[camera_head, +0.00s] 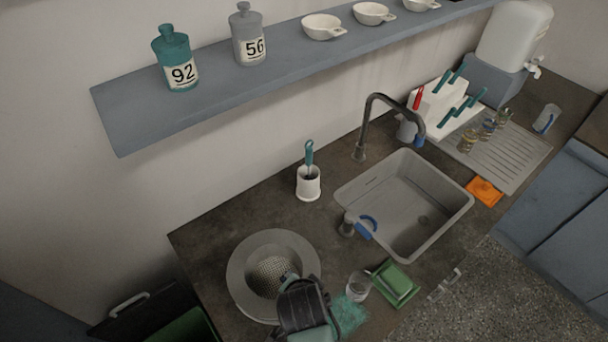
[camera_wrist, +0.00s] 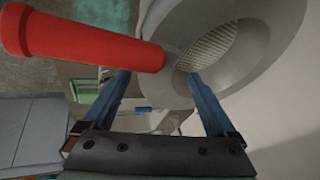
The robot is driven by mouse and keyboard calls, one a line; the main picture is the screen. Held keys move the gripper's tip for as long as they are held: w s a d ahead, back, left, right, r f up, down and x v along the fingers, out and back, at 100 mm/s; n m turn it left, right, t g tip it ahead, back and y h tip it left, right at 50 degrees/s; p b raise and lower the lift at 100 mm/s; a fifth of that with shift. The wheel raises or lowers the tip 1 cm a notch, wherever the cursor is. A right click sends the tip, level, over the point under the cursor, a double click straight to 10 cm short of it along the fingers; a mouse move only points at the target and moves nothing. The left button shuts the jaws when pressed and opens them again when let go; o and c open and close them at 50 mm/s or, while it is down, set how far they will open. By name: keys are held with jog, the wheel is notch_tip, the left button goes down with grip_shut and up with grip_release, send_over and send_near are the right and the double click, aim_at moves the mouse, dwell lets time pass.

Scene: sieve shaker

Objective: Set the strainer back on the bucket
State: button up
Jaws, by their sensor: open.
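A wide grey round rim (camera_head: 241,284) with a perforated mesh (camera_head: 266,272), which looks like the strainer, sits on the near left of the dark counter. In the wrist view its grey rim (camera_wrist: 262,80) and pale mesh (camera_wrist: 222,48) fill the upper right. My gripper (camera_head: 288,278) reaches over its near right edge. In the wrist view my gripper's blue fingers (camera_wrist: 160,75) are apart. A red cylinder (camera_wrist: 85,38), perhaps a handle, crosses the upper left and ends near the rim; I cannot tell whether they join. No bucket is clearly distinguishable.
A glass (camera_head: 357,286), a green sponge dish (camera_head: 396,283) and a teal cloth (camera_head: 348,314) lie right of my gripper. A sink (camera_head: 400,205) and brush holder (camera_head: 308,184) are behind. A green-topped bin (camera_head: 185,327) is lower left. A shelf (camera_head: 215,95) hangs above.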

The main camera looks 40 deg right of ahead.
jog(key=b+v, duration=0.1)
jog(key=v, duration=1.2)
jog(key=w+a+r+n+t+b, duration=0.15)
jog(key=w+r+n+t, duration=0.4)
jog(key=w+r, duration=0.7)
jog(key=w+a+r+n+t, duration=0.2)
jog(key=a+r+t, duration=0.15)
jog(key=r, duration=0.55)
jog(key=w+a+r+n+t, duration=0.15)
jog(key=r+t, duration=0.35)
jog(key=r, duration=0.5)
jog(key=s+a+r+n+t+y, duration=0.1)
jog(key=s+a+r+n+t, duration=0.2)
jog(key=r, duration=0.8)
jog(key=s+a+r+n+t+y+b, duration=0.1)
jog(key=s+a+r+n+t+y, duration=0.1)
jog(key=r, duration=1)
jog(key=s+a+n+t, duration=0.1)
jog(key=s+a+t, duration=0.1)
jog(key=s+t, duration=0.1)
jog(key=shift+t, duration=0.6)
